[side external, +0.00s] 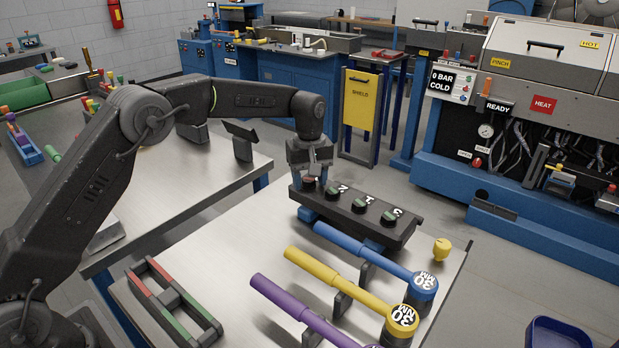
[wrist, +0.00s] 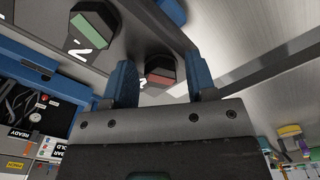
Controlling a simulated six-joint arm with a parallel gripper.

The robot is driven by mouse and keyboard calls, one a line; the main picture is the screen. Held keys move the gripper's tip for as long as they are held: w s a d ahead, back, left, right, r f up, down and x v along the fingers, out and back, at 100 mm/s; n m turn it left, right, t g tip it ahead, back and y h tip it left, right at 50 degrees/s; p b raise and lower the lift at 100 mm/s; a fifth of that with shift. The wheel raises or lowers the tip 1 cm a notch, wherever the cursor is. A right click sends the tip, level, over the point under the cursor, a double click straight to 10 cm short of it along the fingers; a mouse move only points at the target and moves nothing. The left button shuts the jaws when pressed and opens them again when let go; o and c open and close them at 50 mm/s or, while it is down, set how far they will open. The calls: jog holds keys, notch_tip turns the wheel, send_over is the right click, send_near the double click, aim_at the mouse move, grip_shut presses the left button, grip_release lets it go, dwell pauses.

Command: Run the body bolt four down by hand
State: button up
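A dark body (side external: 352,216) lies on the steel table with a row of hex bolts. Three have green tops: one by the mark 3 (side external: 389,216), one by 1 (side external: 360,205) and one by 2 (side external: 333,191). The end bolt (wrist: 160,70) has a red top; its number is mostly hidden behind a finger. My gripper (side external: 311,176) points down at this end bolt. In the wrist view my gripper's blue fingers (wrist: 159,66) are apart, one on either side of the red-topped bolt. I cannot tell whether they touch it.
Blue (side external: 350,248), yellow (side external: 325,276) and purple (side external: 300,312) wrenches lie in front of the body on dark rests. A yellow knob (side external: 442,249) stands to its right. A red and green frame (side external: 172,302) sits at the left. The steel between frame and body is clear.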

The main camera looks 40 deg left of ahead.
aim_at(308, 181)
jog(key=c, duration=0.8)
jog(key=m, duration=0.5)
jog(key=shift+a+r, duration=0.1)
jog(key=shift+a, duration=0.05)
jog(key=o, duration=0.9)
jog(key=shift+o, duration=0.2)
notch_tip(308, 181, up, 14)
jog(key=shift+s, duration=0.1)
